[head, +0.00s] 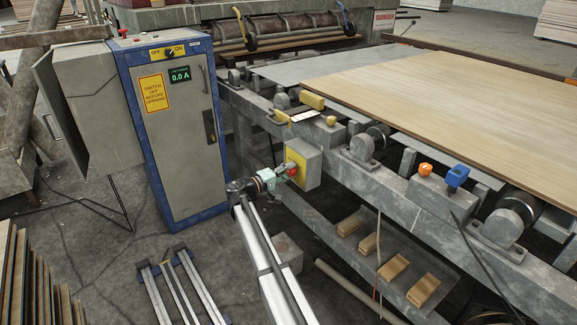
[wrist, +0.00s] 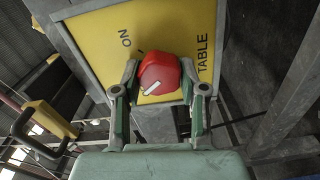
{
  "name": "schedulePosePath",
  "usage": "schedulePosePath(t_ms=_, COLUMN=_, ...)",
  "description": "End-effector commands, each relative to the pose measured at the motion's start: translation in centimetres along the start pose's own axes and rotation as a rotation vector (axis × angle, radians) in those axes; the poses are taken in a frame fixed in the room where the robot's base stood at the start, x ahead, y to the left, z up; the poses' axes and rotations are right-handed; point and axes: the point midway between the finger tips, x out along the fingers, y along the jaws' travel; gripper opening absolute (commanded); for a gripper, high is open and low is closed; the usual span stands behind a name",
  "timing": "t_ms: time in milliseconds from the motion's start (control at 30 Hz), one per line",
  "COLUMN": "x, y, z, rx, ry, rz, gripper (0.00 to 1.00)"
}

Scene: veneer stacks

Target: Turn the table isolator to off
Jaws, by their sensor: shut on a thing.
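The table isolator is a grey box with a yellow face (head: 302,168) on the side of the table frame. In the wrist view its yellow plate (wrist: 100,45) shows the words ON and TABLE, tilted in the picture. Its red knob (head: 292,170) bears a short white mark and fills the space between my fingers in the wrist view (wrist: 158,68). The mark slants toward the lower left, not at the word ON. My gripper (wrist: 160,78) is shut on the red knob, one finger on each side. Any OFF label is hidden or not readable.
A blue-edged grey cabinet (head: 180,130) with its own OFF/ON switch (head: 169,53) and a 0.0 A display stands to the left. A veneer sheet (head: 460,80) lies on the table. An orange knob (head: 425,169) and a blue part (head: 457,176) sit on the rail. Wooden blocks (head: 394,267) lie below.

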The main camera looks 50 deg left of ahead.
Motion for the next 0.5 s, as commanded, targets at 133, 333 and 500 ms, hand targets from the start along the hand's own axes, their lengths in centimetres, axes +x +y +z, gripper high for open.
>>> schedulePosePath(t_ms=133, x=0.2, y=0.26, z=0.0, rx=-0.082, ry=-0.002, rz=0.001, gripper=0.07)
schedulePosePath(t_ms=333, x=0.21, y=0.14, z=0.02, rx=-0.148, ry=-0.002, rz=0.002, gripper=0.07)
schedulePosePath(t_ms=500, x=0.21, y=0.05, z=0.03, rx=-0.171, ry=-0.002, rz=0.002, gripper=0.07)
